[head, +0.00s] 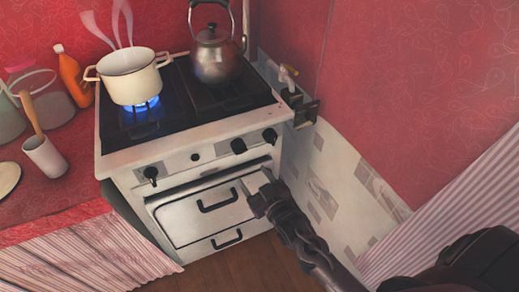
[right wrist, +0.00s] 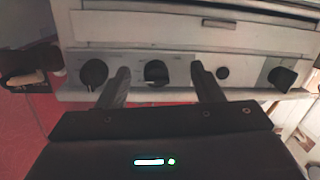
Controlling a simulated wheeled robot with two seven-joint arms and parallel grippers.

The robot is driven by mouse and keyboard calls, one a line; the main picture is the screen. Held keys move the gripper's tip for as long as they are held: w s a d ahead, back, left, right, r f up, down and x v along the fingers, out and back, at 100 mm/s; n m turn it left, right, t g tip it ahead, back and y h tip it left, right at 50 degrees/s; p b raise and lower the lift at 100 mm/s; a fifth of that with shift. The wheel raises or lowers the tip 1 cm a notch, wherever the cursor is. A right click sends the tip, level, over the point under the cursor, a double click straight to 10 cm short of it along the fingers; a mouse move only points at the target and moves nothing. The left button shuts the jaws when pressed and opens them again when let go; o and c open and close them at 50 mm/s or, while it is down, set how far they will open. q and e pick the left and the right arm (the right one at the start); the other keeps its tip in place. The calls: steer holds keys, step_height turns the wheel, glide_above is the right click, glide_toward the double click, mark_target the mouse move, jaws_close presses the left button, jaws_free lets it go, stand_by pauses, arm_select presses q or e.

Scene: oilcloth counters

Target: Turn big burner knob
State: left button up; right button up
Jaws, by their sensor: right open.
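The stove's front panel (head: 215,153) carries black knobs: one at the left (head: 150,173), one right of centre (head: 238,146) and one at the far right (head: 269,135). No label tells me which is the big burner's. My right gripper (head: 255,183) is open and empty, in front of the oven, below the right-hand knobs. In the right wrist view, which is turned over, the right-of-centre knob (right wrist: 156,72) appears between my open fingers (right wrist: 160,88). The far-right knob (right wrist: 94,73) is outside them. Contact with a knob is not visible. My left gripper is not in view.
A cream pot (head: 130,80) steams over a blue flame (head: 140,105) on the left burner. A metal kettle (head: 216,58) stands at the back right. The oven door handle (head: 217,202) juts out below the panel. The tiled wall (head: 325,175) is close on the right.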

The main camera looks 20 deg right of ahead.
mark_target(242, 150)
steer(key=shift+t, duration=0.5)
steer(key=w+r, duration=0.1)
steer(key=w, duration=0.1)
steer(key=w+r, duration=0.1)
steer(key=w, duration=0.1)
steer(key=w+r, duration=0.2)
steer(key=w, duration=0.1)
steer(key=shift+a, duration=0.2)
steer(key=shift+w, duration=0.6)
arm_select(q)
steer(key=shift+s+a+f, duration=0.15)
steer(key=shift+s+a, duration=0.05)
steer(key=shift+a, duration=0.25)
arm_select(e)
steer(key=shift+a, duration=0.1)
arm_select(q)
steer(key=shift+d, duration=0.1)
arm_select(e)
steer(key=c, duration=0.9)
